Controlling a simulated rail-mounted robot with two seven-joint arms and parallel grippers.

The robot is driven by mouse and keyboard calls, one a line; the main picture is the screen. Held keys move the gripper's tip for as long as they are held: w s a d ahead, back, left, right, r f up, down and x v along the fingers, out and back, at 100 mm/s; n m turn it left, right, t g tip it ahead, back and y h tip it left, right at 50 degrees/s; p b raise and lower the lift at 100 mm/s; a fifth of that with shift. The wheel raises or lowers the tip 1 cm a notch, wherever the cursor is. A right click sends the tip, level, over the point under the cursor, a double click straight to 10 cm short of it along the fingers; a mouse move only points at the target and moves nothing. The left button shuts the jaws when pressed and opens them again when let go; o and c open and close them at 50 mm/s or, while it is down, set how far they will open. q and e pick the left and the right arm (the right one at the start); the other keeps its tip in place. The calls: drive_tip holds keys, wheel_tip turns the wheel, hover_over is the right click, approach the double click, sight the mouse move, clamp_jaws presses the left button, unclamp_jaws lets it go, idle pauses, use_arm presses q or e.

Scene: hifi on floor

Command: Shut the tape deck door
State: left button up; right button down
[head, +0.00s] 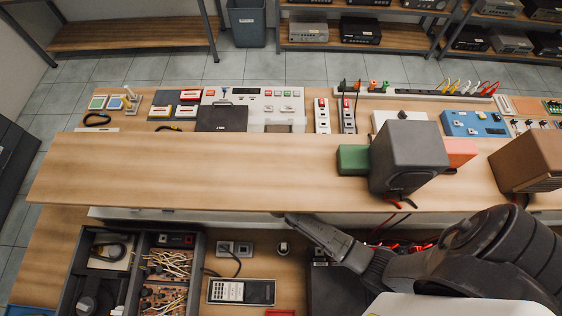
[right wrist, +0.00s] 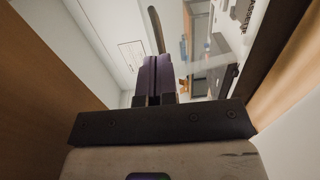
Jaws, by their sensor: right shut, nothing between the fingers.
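My right gripper (right wrist: 160,60) is shut and empty in the right wrist view. Its dark fingers reach toward a pale front panel (right wrist: 105,45). A clear, glossy pane (right wrist: 215,50), which looks like the tape deck door, is beside the fingertips on the right. I cannot tell whether the fingers touch it or how far open it is. In the head view my right arm reaches in under the wooden shelf, and the shelf edge hides the fingertips. Only a strip of a white unit (head: 150,215) shows below that edge. My left gripper is not in view.
The wooden shelf (head: 200,170) overhangs the reach area. A grey speaker (head: 408,155) and a brown speaker (head: 535,155) stand on its right part. A dark parts tray (head: 130,270) and a grey handheld device (head: 240,291) lie on the bench below. The shelf's left part is clear.

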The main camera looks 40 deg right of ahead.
sight(282, 126)
drive_tip(key=x, duration=0.3)
drive_tip(key=shift+w+d+p, duration=0.15)
drive_tip(key=shift+p, duration=0.2)
drive_tip(key=w+d+r, duration=0.2)
drive_tip(key=w+d, duration=0.1)
drive_tip(key=shift+b, duration=0.4)
drive_tip(key=shift+w+d+r, duration=0.15)
drive_tip(key=shift+w+r, duration=0.05)
drive_tip(key=shift+w, duration=0.05)
drive_tip(key=shift+s, duration=0.1)
